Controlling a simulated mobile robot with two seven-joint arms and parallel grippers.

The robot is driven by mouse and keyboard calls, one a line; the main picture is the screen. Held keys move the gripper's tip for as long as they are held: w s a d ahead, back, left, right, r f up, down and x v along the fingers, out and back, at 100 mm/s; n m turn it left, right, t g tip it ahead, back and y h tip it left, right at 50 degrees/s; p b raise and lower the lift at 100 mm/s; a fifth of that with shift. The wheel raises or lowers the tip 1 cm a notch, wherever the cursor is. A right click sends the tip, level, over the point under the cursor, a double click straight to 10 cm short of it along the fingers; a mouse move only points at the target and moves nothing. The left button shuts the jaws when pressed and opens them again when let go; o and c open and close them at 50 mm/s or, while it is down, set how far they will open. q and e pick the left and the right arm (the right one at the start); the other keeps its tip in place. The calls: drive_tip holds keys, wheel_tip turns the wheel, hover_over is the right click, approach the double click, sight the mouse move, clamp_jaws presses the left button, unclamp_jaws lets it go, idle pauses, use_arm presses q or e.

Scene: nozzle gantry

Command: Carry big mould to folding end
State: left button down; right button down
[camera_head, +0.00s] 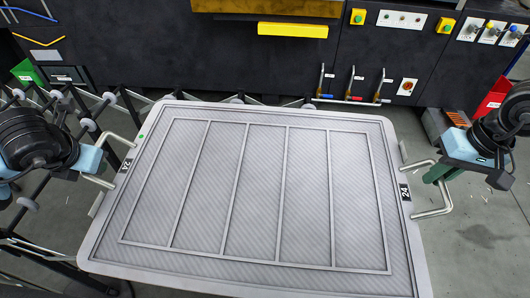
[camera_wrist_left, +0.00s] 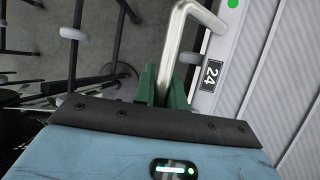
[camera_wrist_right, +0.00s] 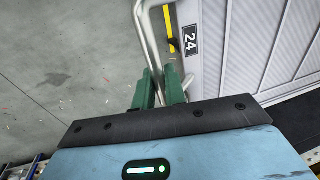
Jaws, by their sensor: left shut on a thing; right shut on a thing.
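The big mould (camera_head: 250,195) is a wide grey tray-like panel with raised ribs. It is in the middle of the head view, slightly slanted, with a "24" label and a metal handle at each short end. My left gripper (camera_wrist_left: 163,88) is shut on the left handle (camera_wrist_left: 185,25), its green fingers around the bar. My right gripper (camera_head: 437,173) is shut on the right handle (camera_head: 430,212); its green fingers also show in the right wrist view (camera_wrist_right: 160,85). The mould's underside is hidden, so I cannot tell whether it rests on anything.
A black rack with grey rollers (camera_head: 62,115) stands at the left and behind the mould. A dark machine front (camera_head: 250,60) with a yellow block (camera_head: 292,30), levers and buttons spans the back. A red box (camera_head: 490,103) is at the right. Grey floor (camera_head: 475,245) is clear at front right.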

use_arm(q)
drive_tip(key=c, duration=1.9)
unclamp_jaws()
drive_tip(key=shift+a+f, duration=0.1)
drive_tip(key=shift+f, duration=0.1)
use_arm(e)
drive_tip(key=c, duration=1.9)
unclamp_jaws()
drive_tip(key=shift+d+f, duration=0.1)
drive_tip(key=shift+f, duration=0.1)
use_arm(q)
drive_tip(key=o, duration=0.4)
drive_tip(key=shift+s+r, duration=0.15)
use_arm(e)
drive_tip(key=o, duration=0.4)
drive_tip(key=shift+s+r, duration=0.1)
drive_tip(key=shift+r, duration=0.05)
use_arm(q)
drive_tip(key=shift+o, duration=0.2)
use_arm(e)
drive_tip(key=shift+o, duration=0.2)
use_arm(q)
drive_tip(key=v, duration=1.2)
use_arm(e)
drive_tip(key=v, duration=1.1)
drive_tip(key=shift+r, duration=0.4)
